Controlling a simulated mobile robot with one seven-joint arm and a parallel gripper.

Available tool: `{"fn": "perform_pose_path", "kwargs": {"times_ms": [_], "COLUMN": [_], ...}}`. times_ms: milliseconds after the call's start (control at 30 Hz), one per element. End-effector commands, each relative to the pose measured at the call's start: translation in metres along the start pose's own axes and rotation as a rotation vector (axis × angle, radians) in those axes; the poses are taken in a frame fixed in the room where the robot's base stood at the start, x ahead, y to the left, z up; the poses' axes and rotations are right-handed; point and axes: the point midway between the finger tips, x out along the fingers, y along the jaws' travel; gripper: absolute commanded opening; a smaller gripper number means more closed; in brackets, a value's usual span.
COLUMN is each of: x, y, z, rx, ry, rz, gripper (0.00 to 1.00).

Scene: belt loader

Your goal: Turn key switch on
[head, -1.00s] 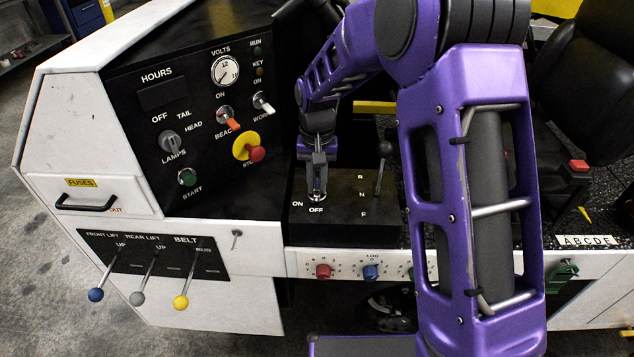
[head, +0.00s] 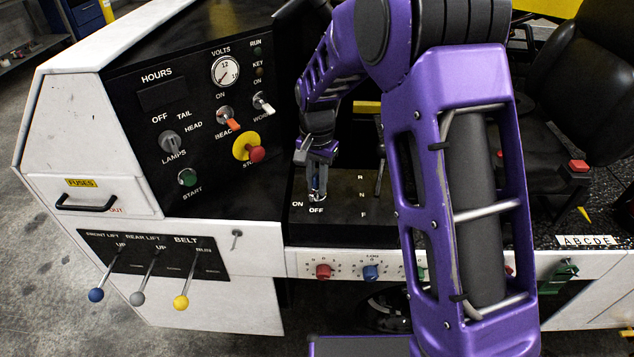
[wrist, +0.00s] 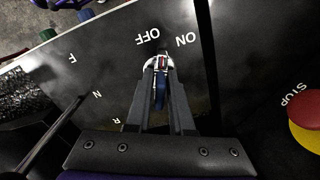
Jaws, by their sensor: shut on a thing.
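The key switch (wrist: 160,61) is a round silver collar on the black console top, beside the printed OFF and ON labels. In the wrist view a blue key (wrist: 160,92) stands in it, between my two fingers. My gripper (wrist: 159,73) is shut on the key, pointing down at the console. In the head view my gripper (head: 317,187) is above the OFF label, and the fingers largely hide the key and switch. The key's exact angle is hard to tell.
The R-N-F lever (head: 380,165) stands close right of my gripper. The red stop button (head: 257,155) on its yellow plate is to the left, on the black panel. Red and blue knobs (head: 371,272) line the white front edge below.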

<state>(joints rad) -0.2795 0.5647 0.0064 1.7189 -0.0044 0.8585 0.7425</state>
Motion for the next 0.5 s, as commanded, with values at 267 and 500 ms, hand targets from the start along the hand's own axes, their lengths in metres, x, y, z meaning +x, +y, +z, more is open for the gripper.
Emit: {"fn": "perform_pose_path", "kwargs": {"times_ms": [267,500], "x": [-0.0012,-0.0015], "y": [-0.0006,-0.0009], "z": [0.0000,0.0000], "rx": [0.138,0.257], "ry": [0.001,0.001], "rz": [-0.001,-0.002], "gripper": [0.00,0.00]}}
